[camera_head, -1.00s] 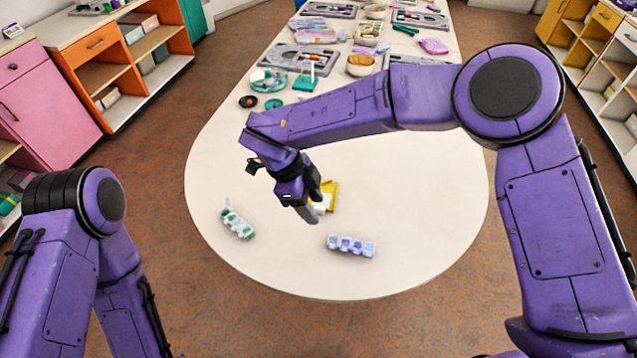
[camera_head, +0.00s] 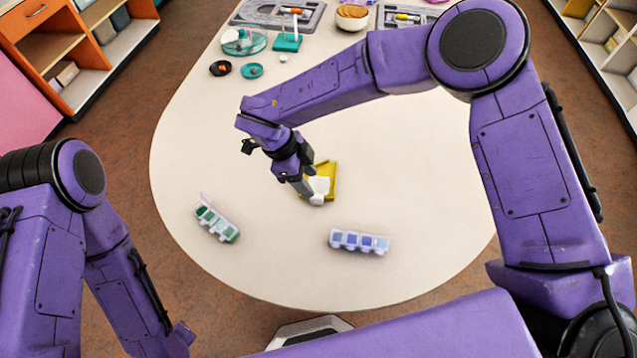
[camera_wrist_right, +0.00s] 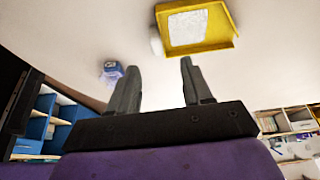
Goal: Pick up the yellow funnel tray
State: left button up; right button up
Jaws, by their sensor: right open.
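The yellow funnel tray (camera_head: 327,172) lies on the white table, with white material in it and a small white piece at its near edge. It also shows at the top of the right wrist view (camera_wrist_right: 208,45), beyond the fingertips. My right gripper (camera_head: 303,190) is at the tray's left side in the head view, with its fingers pointing down. In the right wrist view its two fingers (camera_wrist_right: 158,75) stand apart with nothing between them. My left arm is at the lower left of the head view, and its gripper fingers cannot be made out.
A black dish (camera_head: 220,68), teal items and grey trays stand farther back. The table right of the tray is clear.

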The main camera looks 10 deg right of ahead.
aim_at(318, 196)
jog(key=x, duration=0.3)
jog(key=p+x, duration=0.1)
jog(key=x, duration=0.2)
jog(key=shift+a+f, duration=0.15)
jog(key=shift+a, duration=0.05)
jog(key=shift+s, duration=0.1)
grip_shut()
